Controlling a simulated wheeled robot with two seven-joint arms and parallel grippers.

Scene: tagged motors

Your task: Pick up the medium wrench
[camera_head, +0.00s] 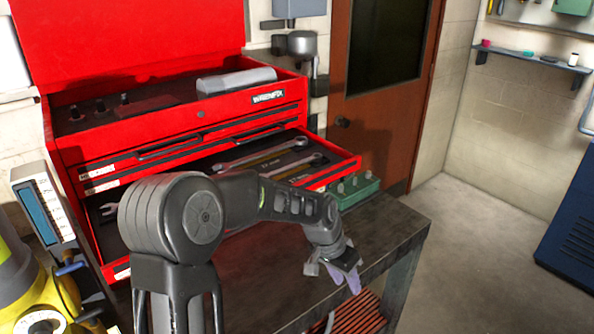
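The open drawer of the red toolbox (340,172) holds several wrenches. A long wrench (262,153) lies at the back of the drawer, and a shorter one (296,165) lies in front of it. The jaw end of another wrench (108,210) shows at the left; my arm hides much of the drawer there. The labels beside them are too small to read surely, so I cannot tell which is the medium wrench. My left gripper (343,277) points down at the workbench's front edge, right of and below the drawer, apart from the wrenches. Its finger gap is unclear. My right gripper is out of view.
The toolbox stands on a dark workbench (395,225). A green socket holder (355,190) sits beside the drawer's right end. A grey case (236,80) lies in the open top tray. Yellow equipment (30,275) is at lower left.

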